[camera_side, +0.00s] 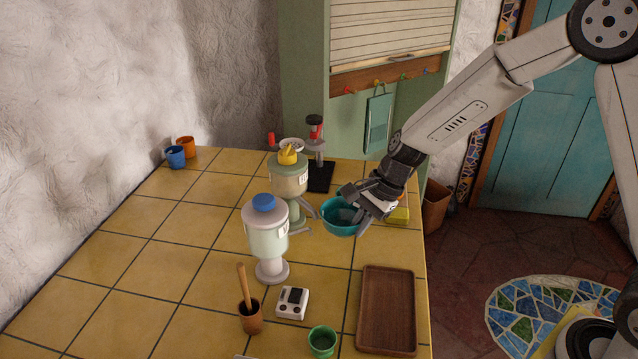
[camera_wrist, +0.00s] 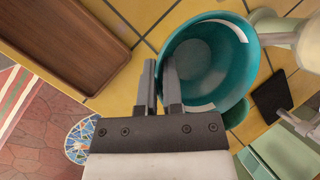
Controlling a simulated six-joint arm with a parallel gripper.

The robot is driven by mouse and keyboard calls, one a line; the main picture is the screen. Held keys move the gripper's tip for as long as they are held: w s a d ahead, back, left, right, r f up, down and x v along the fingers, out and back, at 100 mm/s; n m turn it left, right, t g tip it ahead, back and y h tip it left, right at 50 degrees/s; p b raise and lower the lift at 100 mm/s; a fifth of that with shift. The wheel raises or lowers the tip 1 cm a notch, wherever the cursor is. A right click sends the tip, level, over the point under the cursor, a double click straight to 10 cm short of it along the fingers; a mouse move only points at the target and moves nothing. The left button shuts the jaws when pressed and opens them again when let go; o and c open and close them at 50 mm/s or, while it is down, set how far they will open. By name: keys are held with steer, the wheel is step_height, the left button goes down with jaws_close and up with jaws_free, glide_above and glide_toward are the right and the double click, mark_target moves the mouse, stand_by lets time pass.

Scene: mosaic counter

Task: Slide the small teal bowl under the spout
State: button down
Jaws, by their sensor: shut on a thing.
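The small teal bowl (camera_side: 338,217) is upright at the right side of the counter, beside the dispenser with the yellow lid (camera_side: 289,178). In the wrist view my gripper (camera_wrist: 160,78) has one finger outside and one inside the wall of the bowl (camera_wrist: 238,65), which looks empty inside. A pale dispenser with a blue lid (camera_side: 266,232) stands nearer the camera. I cannot make out the spout clearly, nor whether the bowl touches the counter.
A brown wooden tray (camera_side: 387,309), a green cup (camera_side: 322,341), a small white device (camera_side: 292,303) and a brown pot with a stick (camera_side: 250,316) stand in front. A black-based stand (camera_side: 320,177) is behind.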

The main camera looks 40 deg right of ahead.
mark_target(342, 222)
steer(key=shift+a+f, duration=0.1)
steer(key=shift+f, duration=0.1)
steer(key=shift+w+f, duration=0.1)
steer(key=shift+f, duration=2.95)
steer(key=shift+w+a, duration=1.15)
steer(key=shift+a, duration=0.05)
steer(key=shift+f, duration=0.15)
steer(key=c, duration=0.7)
jaws_free()
steer(key=shift+r, duration=3.5)
